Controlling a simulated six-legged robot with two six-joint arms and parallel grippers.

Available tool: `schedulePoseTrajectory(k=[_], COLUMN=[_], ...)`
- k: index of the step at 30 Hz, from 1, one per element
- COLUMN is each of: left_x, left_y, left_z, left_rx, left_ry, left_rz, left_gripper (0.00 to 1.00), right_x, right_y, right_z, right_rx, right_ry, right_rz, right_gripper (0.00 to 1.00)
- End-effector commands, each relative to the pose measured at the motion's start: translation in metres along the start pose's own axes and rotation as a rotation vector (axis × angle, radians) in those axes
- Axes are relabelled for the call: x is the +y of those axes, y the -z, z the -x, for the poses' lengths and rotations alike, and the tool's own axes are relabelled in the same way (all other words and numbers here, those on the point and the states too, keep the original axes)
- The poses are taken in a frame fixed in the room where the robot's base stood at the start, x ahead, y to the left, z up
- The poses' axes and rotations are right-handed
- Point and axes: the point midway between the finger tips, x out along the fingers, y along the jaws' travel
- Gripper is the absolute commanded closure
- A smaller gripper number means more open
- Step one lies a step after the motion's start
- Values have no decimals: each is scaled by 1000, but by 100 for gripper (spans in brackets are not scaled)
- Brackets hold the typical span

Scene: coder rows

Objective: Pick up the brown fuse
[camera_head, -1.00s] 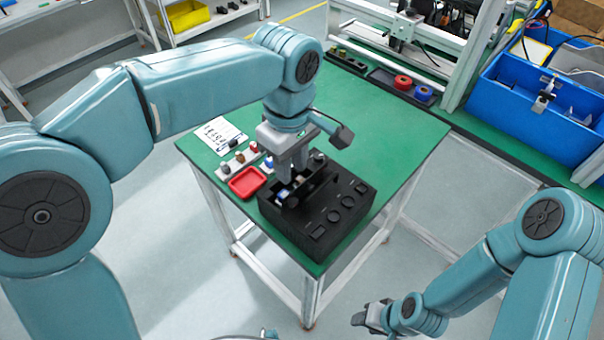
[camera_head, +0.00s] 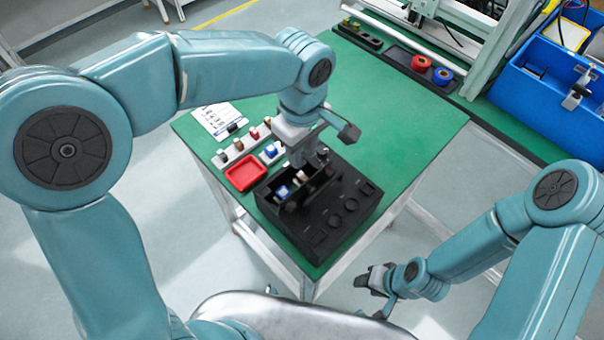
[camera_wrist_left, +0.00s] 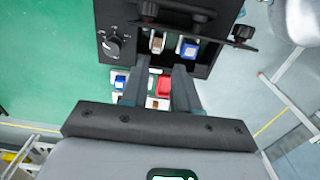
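A black box (camera_head: 330,222) with knobs stands on the green table. In its open slot sit a blue-and-white fuse (camera_head: 282,191) and a white fuse with a tan-brown top (camera_head: 301,176); the left wrist view shows the blue one (camera_wrist_left: 189,48) and the tan one (camera_wrist_left: 157,42) side by side. A small brown piece (camera_head: 239,145) stands on a pale strip beside the box. My left gripper (camera_head: 308,157) is above the slot's far end; in the left wrist view its fingers (camera_wrist_left: 164,66) are apart and empty. My right gripper (camera_head: 372,280) is away from the table; its opening is unclear.
A red tray (camera_head: 246,172) lies left of the box. The strip also holds a red piece (camera_head: 254,134) and a blue piece (camera_head: 271,150). A raised black lid (camera_wrist_left: 190,33) crosses beside the slot. The table's right part is clear.

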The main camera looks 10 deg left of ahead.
Motion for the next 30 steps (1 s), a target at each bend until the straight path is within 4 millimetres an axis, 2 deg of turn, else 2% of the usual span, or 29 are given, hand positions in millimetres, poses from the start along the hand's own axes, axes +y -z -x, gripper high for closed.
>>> schedulePoseTrajectory(k=[1,4,11,19,22,28,29,30], left_x=[-1,-1,1,4,5,5,5,5], left_y=[0,0,2,6,6,6,6,6], left_z=[-13,-30,-49,-89,-96,-97,-96,-96], left_rx=[-1,0,-1,-2,-1,-1,-1,-1], left_ry=[6,4,3,4,1,0,0,0], left_rz=[0,-1,0,0,-1,-1,-1,-1], left_gripper=[70,70,70,70,70,70,77,90], right_x=[0,0,-1,-4,-4,-4,-4,-4], right_y=[0,0,0,0,0,0,0,0], right_z=[0,1,3,12,12,12,12,12], right_rx=[1,1,0,1,1,1,1,1], right_ry=[0,0,0,0,0,0,0,0], right_rz=[0,0,0,0,0,0,0,0], right_gripper=[55,55,55,55,55,55,55,55])
